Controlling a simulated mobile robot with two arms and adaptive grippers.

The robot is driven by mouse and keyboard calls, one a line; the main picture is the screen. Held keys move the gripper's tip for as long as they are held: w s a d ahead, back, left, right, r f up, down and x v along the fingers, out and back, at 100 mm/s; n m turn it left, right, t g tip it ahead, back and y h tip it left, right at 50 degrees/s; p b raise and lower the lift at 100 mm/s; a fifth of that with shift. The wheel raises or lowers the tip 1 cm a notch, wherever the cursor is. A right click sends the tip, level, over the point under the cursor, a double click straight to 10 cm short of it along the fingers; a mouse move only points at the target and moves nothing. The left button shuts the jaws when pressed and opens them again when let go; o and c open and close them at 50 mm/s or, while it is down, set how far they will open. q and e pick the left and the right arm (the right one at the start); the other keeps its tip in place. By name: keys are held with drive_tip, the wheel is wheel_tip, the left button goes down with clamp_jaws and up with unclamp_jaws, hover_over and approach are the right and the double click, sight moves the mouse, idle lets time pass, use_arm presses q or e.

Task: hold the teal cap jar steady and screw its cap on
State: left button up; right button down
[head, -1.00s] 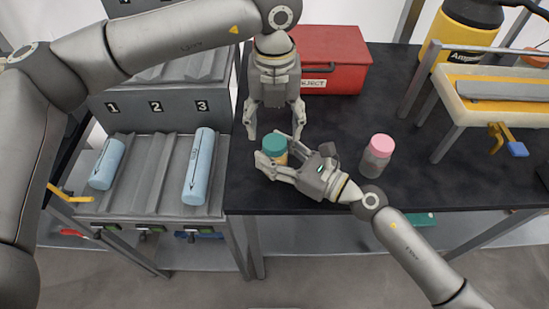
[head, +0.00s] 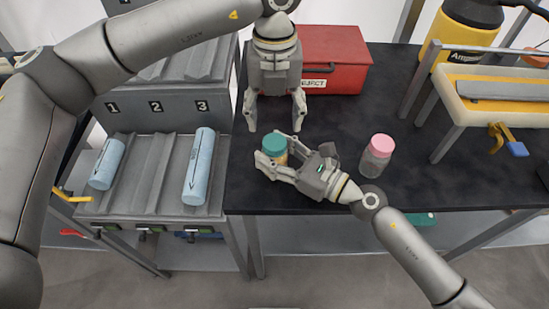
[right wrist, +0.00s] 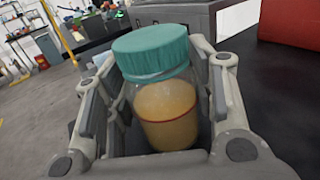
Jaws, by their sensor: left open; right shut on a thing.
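The teal cap jar (head: 275,151) stands near the front left of the black table. Its teal cap sits on top, and the right wrist view shows the jar's clear body with tan contents (right wrist: 165,112). I cannot tell how tightly the cap sits. My right gripper (head: 280,158) is shut around the jar's body from the right front, below the cap. It also shows in the right wrist view (right wrist: 160,110), a finger on each side of the jar. My left gripper (head: 275,122) points down, open and empty, above and just behind the cap, apart from it.
A pink-capped jar (head: 377,157) stands to the right on the black table (head: 320,195). A red box (head: 335,62) is behind.

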sight(274, 142)
use_arm(q)
wheel_tip(274, 142, down, 7)
idle(0.3)
drive_tip(key=c, duration=0.9)
drive_tip(key=o, duration=1)
drive_tip(key=shift+r, duration=2.25)
drive_tip(key=o, duration=0.5)
drive_tip(key=shift+o, duration=0.2)
